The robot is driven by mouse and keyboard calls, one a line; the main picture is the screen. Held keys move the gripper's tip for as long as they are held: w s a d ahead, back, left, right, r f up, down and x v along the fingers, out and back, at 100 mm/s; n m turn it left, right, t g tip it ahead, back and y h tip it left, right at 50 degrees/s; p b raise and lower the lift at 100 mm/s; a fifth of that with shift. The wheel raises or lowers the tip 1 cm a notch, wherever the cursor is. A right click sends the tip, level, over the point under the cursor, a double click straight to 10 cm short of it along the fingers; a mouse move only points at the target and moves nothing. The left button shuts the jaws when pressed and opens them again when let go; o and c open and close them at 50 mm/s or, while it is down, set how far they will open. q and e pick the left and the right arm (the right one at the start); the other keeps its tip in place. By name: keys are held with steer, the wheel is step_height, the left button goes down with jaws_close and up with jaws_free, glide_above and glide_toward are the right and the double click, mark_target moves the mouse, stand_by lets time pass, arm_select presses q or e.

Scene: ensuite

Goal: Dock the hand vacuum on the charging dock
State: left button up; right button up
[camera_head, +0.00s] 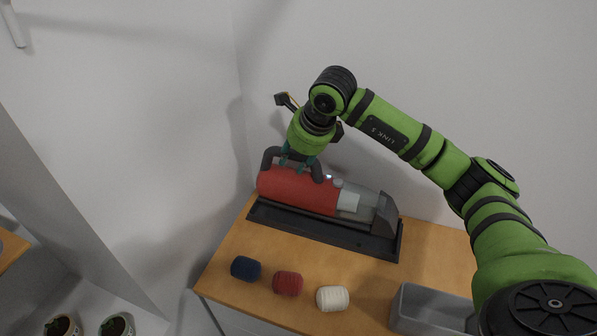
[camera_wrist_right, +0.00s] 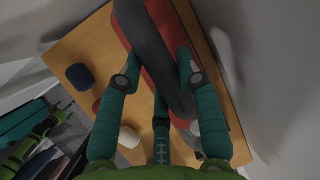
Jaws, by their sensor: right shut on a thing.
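The hand vacuum has a red body (camera_head: 296,191), a dark handle and a clear and dark grey nozzle pointing right in the head view. My right gripper (camera_head: 297,160) is shut on the handle from above. In the right wrist view, the dark handle (camera_wrist_right: 156,50) passes between the teal fingers of my right gripper (camera_wrist_right: 158,85). The black charging dock (camera_head: 322,233) lies on the wooden top. The vacuum is lined up lengthwise over the dock, hiding its back part. I cannot tell whether it rests fully in it. My left gripper is not in view.
A blue roll (camera_head: 245,268), a red roll (camera_head: 288,283) and a white roll (camera_head: 332,298) lie on the wooden top (camera_head: 235,243) before the dock. A grey bin (camera_head: 430,308) stands at the front right. White walls close off the back and left.

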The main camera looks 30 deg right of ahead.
mark_target(293, 175)
step_height(293, 175, down, 4)
steer(key=shift+w+r+p, duration=0.1)
steer(key=shift+r+p, duration=0.15)
steer(key=shift+p, duration=0.4)
steer(key=shift+f, duration=0.3)
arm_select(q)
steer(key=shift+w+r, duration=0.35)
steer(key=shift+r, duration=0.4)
arm_select(e)
steer(key=shift+f, duration=0.1)
steer(key=o, duration=1.2)
steer(key=shift+f, duration=0.1)
steer(key=shift+c, duration=0.2)
